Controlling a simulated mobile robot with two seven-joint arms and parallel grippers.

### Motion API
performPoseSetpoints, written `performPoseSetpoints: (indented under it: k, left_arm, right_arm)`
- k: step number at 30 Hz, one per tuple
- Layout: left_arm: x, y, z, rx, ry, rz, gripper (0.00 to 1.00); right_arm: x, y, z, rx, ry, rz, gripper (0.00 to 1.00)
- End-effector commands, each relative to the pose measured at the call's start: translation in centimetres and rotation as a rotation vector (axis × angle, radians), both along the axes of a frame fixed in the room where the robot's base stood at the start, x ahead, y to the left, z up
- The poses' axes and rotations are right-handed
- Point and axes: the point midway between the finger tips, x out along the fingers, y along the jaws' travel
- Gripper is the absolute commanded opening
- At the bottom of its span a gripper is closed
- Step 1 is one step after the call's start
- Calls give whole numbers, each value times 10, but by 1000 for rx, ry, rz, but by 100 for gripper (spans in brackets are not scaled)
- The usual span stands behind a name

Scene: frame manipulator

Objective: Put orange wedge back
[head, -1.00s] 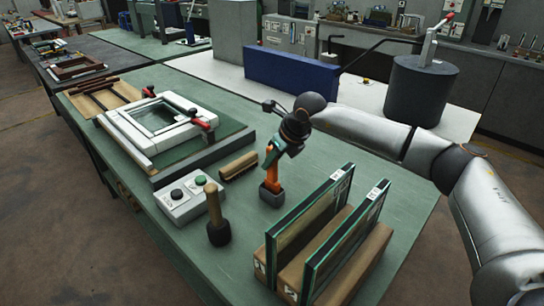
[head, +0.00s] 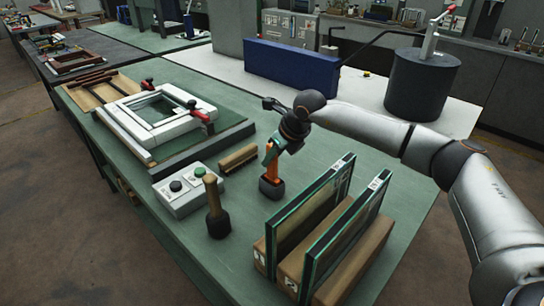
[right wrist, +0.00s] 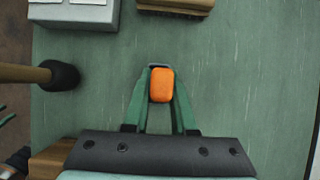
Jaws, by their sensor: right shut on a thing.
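The orange wedge (head: 272,172) stands upright on the green bench, with its lower end at a small dark block (head: 271,189). Whether it sits in the block or just above it, I cannot tell. My right gripper (head: 270,156) points down from above and is shut on the wedge. In the right wrist view the orange top of the wedge (right wrist: 161,86) shows between the two green fingers (right wrist: 160,98). The dark block is mostly hidden there under the fingers and wedge. My left gripper is not in view.
A mallet (head: 216,212), a brush (head: 238,158) and a grey button box (head: 187,191) stand left of the gripper. Glass panes (head: 345,232) stand upright in wooden blocks close in front. A white frame (head: 150,116) lies further left.

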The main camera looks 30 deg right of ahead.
Motion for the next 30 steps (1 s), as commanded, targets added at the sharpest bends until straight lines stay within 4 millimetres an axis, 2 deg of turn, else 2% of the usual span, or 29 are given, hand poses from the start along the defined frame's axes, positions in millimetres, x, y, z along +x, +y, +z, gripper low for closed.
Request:
performPoseSetpoints:
  k: [3,4,13,23,26,30]
  left_arm:
    - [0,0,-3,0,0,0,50]
    - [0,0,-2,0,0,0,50]
    - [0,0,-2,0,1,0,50]
    - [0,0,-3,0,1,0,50]
    - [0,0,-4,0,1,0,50]
    - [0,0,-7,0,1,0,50]
  right_arm:
    - [0,0,-3,0,-1,0,0]
    - [0,0,-3,0,-1,0,26]
    - [0,0,-2,0,-1,0,59]
    - [-2,-1,1,0,-1,0,60]
    - [-7,-3,12,0,-3,0,60]
    - [-20,-8,36,0,-5,0,60]
